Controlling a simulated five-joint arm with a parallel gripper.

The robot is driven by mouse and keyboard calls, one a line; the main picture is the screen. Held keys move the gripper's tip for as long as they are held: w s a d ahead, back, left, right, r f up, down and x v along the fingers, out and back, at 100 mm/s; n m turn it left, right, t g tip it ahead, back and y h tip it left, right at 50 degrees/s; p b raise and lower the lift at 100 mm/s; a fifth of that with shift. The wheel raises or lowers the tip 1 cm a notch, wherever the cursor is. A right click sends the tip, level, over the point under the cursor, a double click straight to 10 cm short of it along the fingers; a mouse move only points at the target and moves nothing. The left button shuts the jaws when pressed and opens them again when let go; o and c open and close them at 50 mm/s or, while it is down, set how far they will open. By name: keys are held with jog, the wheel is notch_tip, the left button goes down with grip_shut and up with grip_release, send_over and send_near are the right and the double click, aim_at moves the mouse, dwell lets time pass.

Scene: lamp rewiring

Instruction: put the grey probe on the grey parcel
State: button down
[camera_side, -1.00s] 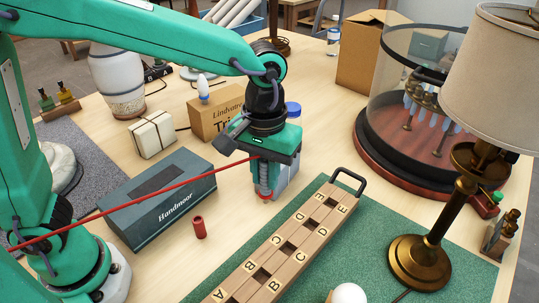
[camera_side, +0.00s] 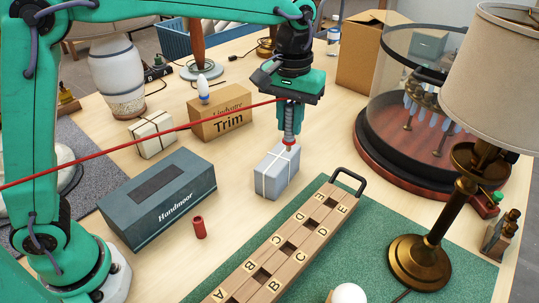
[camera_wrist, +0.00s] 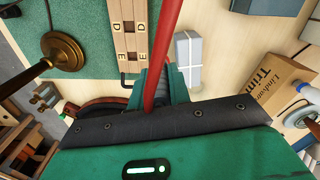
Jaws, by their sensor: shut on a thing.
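The grey probe (camera_side: 289,122), ribbed with a red tip, is held upright between the green fingers of my gripper (camera_side: 289,128). In the wrist view my gripper (camera_wrist: 162,88) partly hides it. The grey parcel (camera_side: 270,184), a pale box with white string, lies on the table. In the side view the probe's tip overlaps the parcel's far top edge. I cannot tell whether they touch. In the wrist view the parcel (camera_wrist: 188,62) lies just right of the fingers.
A red lead (camera_side: 140,144) runs left from my gripper. Nearby are the dark Handmoor box (camera_side: 165,205), a red cylinder (camera_side: 200,227), the brown Trim box (camera_side: 222,118), a cream parcel (camera_side: 152,137), the lettered wooden rack (camera_side: 285,247), the glass-domed case (camera_side: 420,165) and a lamp (camera_side: 420,260).

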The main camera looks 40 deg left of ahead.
jog(key=shift+w+a+f, duration=1.25)
jog(key=shift+a+f, duration=0.2)
jog(key=shift+f, duration=0.35)
jog(key=shift+w+a+f, duration=1.2)
jog(key=shift+a+f, duration=0.2)
jog(key=shift+f, duration=0.4)
jog(key=shift+w+a+f, duration=1.25)
jog(key=shift+a+f, duration=0.2)
jog(key=shift+f, duration=0.35)
jog(key=shift+f, duration=0.2)
jog(key=c, duration=1.3)
grip_release()
jog(key=shift+r, duration=0.15)
notch_tip(320, 180, up, 12)
jog(key=shift+r, duration=0.1)
